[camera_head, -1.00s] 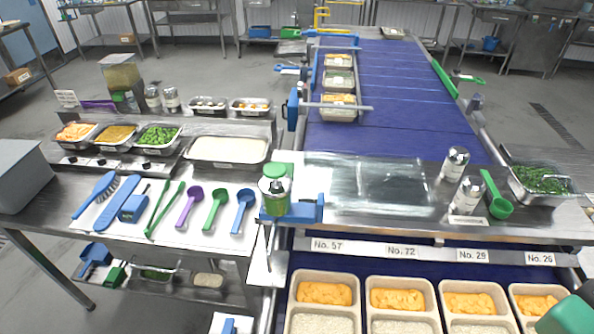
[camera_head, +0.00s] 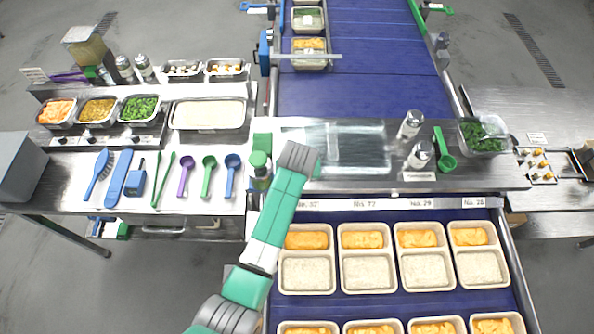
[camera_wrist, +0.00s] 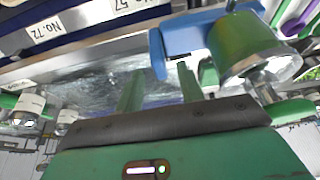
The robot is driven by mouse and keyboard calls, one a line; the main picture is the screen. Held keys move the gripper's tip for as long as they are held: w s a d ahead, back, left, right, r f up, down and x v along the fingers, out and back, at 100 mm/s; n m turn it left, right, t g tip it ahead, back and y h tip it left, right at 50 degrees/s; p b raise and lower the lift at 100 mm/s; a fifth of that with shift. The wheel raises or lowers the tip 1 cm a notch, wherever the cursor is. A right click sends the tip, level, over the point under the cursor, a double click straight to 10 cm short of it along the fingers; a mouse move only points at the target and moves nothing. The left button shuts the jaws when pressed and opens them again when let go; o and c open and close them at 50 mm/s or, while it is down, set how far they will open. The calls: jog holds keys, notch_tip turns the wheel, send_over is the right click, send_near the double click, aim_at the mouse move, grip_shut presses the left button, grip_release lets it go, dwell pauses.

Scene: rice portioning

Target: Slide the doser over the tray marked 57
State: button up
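The doser is a clear-bodied cylinder with a green top (camera_head: 259,165) at the left end of the label rail, left of the tray marked 57. My arm partly hides it in the head view. In the wrist view the doser (camera_wrist: 243,45) is at upper right, with a blue bracket (camera_wrist: 158,52) beside it. My gripper (camera_wrist: 160,68) is open and empty, its two green fingers near the bracket; contact cannot be told. The tray marked 57 (camera_head: 308,292) is the leftmost of the front row and holds orange food and rice. My arm partly covers its label.
More two-part trays stand to the right under labels 72 (camera_head: 364,204), 29 and 26. Scoops and brushes lie on the left table. A metal bar crosses the belt at the back.

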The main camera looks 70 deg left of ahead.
jog(key=x, duration=0.4)
jog(key=shift+a+f, duration=0.1)
jog(key=shift+c, duration=0.5)
jog(key=shift+w, duration=0.1)
grip_shut()
